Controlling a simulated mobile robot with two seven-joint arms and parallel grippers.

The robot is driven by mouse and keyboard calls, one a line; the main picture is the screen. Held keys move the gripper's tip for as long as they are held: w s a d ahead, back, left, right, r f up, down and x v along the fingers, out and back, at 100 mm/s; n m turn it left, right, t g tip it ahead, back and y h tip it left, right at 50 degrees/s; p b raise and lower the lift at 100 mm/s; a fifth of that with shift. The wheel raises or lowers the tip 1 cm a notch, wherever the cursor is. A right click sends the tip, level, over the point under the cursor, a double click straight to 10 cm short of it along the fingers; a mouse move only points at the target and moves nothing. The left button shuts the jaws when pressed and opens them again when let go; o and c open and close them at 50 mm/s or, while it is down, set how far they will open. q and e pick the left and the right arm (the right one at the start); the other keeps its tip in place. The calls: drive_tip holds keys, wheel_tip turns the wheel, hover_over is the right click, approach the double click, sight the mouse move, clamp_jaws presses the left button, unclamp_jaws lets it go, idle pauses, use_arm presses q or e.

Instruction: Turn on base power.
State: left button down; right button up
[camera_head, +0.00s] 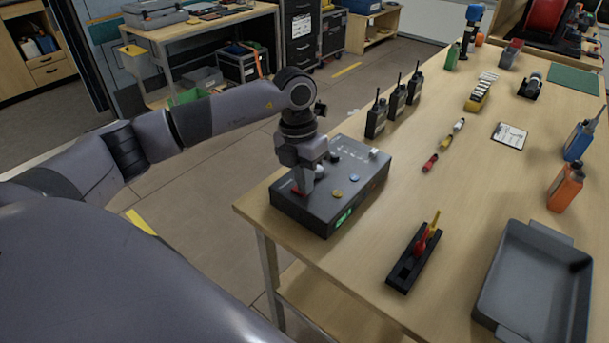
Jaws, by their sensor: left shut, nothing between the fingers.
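A black control box (345,205) sits on the near left corner of the wooden workbench. Its top carries a yellow round button (338,193), a blue round button (354,178) and other small controls. A green lit display (344,217) glows on its front face. My left gripper (304,187) points down over the left part of the box top, shut and empty. A bit of red (297,189) shows at its fingertips; I cannot tell whether they touch it. The gripper hides the controls beneath it. My right gripper is not in view.
Several black radios (376,118) stand behind the box on the workbench (440,200). A black holder (408,268) with red and yellow handled tools lies to the right of the box. A grey tray (535,285) is at the near right. Bare bench top lies between them.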

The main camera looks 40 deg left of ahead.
use_arm(q)
drive_tip(key=shift+f, duration=0.1)
drive_tip(key=shift+d+f+b, duration=0.15)
drive_tip(key=shift+f+b, duration=0.15)
drive_tip(key=shift+b, duration=0.05)
drive_tip(key=shift+r, duration=0.2)
drive_tip(key=shift+a+r, duration=0.1)
drive_tip(key=shift+a, duration=0.8)
drive_tip(key=shift+r, duration=0.1)
